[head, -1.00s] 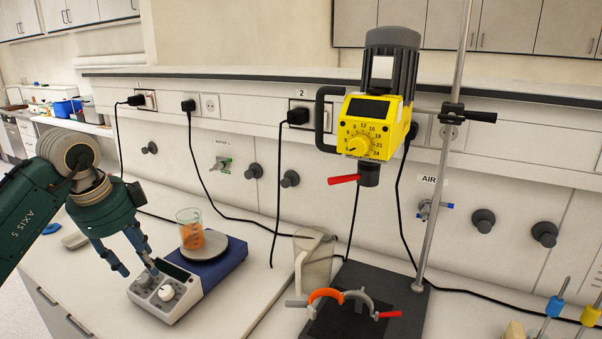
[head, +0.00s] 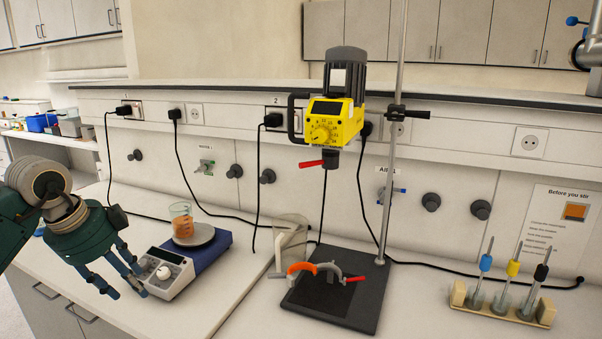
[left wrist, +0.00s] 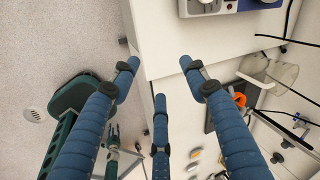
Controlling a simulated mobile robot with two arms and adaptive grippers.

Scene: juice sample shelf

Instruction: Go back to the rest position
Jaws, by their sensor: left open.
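My left gripper (head: 124,279) is at the lower left in the head view, in front of the bench. Its blue fingers are spread, with nothing between them. It stands apart from the hotplate (head: 160,276), close to its left end in the picture. In the left wrist view the gripper (left wrist: 158,76) shows open and empty fingers over the bench edge and floor. A beaker of orange juice (head: 181,222) stands upright on the hotplate's round plate.
A yellow overhead stirrer (head: 335,122) hangs on a rod stand (head: 368,308) with an orange and grey clamp. A clear jug (head: 290,243) stands behind it. A rack (head: 503,310) with several stirring shafts is at the right. Floor lies free left of the bench.

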